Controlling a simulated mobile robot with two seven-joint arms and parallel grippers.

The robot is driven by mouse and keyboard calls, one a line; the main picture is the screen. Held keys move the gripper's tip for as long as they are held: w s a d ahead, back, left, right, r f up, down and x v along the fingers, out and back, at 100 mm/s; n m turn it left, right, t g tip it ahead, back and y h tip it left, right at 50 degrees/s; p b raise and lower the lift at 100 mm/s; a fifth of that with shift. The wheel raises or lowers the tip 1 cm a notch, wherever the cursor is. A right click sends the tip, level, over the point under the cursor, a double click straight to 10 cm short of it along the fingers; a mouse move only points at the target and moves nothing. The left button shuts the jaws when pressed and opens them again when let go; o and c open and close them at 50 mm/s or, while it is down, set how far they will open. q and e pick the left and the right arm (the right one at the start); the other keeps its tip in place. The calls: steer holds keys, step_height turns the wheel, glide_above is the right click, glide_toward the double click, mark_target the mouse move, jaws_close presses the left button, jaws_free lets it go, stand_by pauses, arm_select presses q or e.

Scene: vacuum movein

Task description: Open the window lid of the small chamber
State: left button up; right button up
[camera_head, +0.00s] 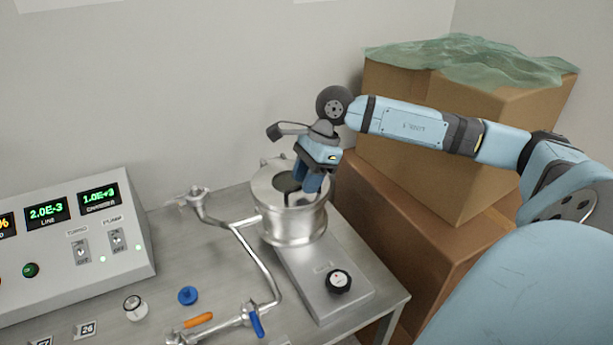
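The small chamber (291,226) is a short metal cylinder with a wide flange on top, standing at the right part of the bench. A dark round area shows in the middle of its top, partly hidden by my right gripper. My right gripper (294,196) reaches in from the right and points down at the chamber's top, with its fingertips at or just above it. The fingers overlap the dark area, so I cannot tell whether they are open, shut or touching the window lid. My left gripper is out of view.
A control panel (70,245) with green displays stands at the left. Metal piping (260,268), a blue cap (187,295) and an orange handle (198,320) are in front. Cardboard boxes (425,150) crowd the right.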

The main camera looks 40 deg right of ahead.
jaws_close()
steer(key=shift+r, duration=0.15)
